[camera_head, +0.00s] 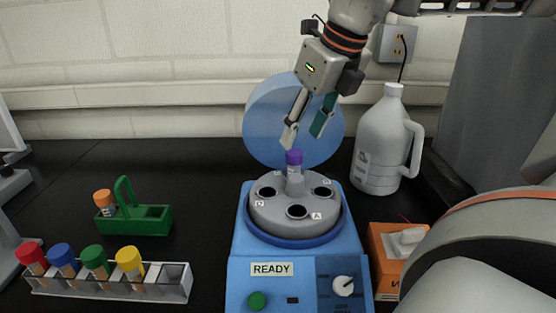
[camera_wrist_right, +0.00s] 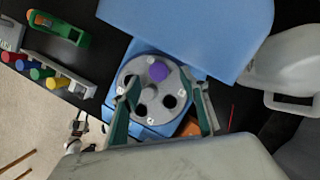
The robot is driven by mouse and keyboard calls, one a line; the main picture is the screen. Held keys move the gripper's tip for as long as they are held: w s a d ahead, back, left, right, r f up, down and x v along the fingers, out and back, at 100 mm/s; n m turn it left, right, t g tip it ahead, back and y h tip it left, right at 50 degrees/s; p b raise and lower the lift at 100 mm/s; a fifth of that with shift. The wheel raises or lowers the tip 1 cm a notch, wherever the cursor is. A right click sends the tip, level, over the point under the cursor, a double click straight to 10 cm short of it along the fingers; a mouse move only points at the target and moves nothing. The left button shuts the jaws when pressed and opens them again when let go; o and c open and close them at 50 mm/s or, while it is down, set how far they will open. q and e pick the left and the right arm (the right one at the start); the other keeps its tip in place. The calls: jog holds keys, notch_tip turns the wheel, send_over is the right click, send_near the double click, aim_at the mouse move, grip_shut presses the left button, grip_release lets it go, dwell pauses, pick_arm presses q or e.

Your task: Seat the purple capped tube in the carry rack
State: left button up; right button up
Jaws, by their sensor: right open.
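The purple capped tube (camera_head: 294,162) stands in the back hole of the grey centrifuge rotor (camera_head: 265,220), its cap and a little of its body showing. Its purple cap also shows in the right wrist view (camera_wrist_right: 158,71). My right gripper (camera_head: 306,140) is open and empty, just above the tube's cap; in the right wrist view its fingers (camera_wrist_right: 160,112) are spread over the rotor. The green carry rack (camera_head: 148,224) with an upright handle is on the bench at the left. An orange capped tube (camera_head: 104,201) sits in its left end. My left gripper is not in view.
The blue centrifuge (camera_head: 240,250) has its round lid (camera_head: 265,115) raised behind the rotor. A white rack (camera_head: 174,285) holds several capped tubes at the front left. A jug (camera_head: 378,150) and an orange tissue box (camera_head: 385,268) stand to the right.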

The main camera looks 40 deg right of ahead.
aim_at(297, 153)
notch_tip(297, 153, down, 2)
jog(key=shift+w+f, duration=0.15)
jog(key=x, duration=0.5)
jog(key=shift+a+f, duration=0.1)
jog(key=shift+a, duration=0.1)
jog(key=c, duration=1)
